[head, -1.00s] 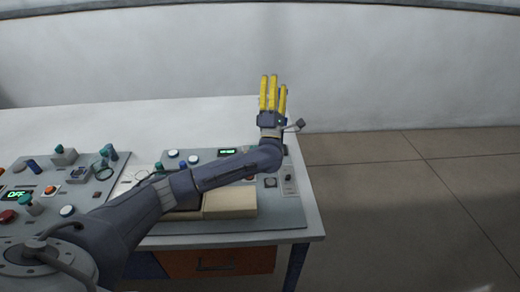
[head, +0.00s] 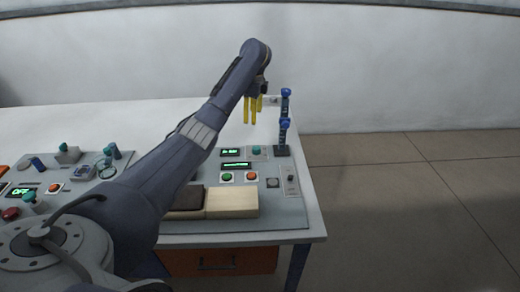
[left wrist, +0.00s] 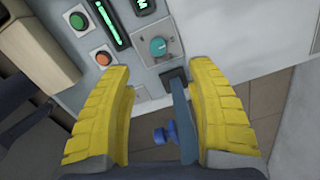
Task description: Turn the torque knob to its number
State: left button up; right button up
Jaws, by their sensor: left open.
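A teal knob (head: 256,150) on a pale square plate sits at the back of the right-hand panel, beside a small green-lit display (head: 231,152). It appears to be the torque knob; its number is too small to read. The left wrist view shows the knob (left wrist: 158,46) closer, with a light pointer line on it, and part of the display (left wrist: 142,5). My left gripper (head: 253,122) is open and empty, its yellow fingers pointing down above and behind the knob. In the left wrist view the spread fingers (left wrist: 160,85) frame the panel edge, apart from the knob. My right gripper is out of view.
A dark post with blue parts (head: 284,125) stands right of the knob, and shows between my fingers (left wrist: 165,133). The wall is behind the table.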

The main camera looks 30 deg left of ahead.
aim_at(256, 148)
pick_arm(q)
jog(key=shift+h, duration=0.4)
jog(key=f, duration=1.1)
jog(key=d+f, duration=0.1)
jog(key=f, duration=0.5)
jog(key=shift+d, duration=0.1)
grip_shut()
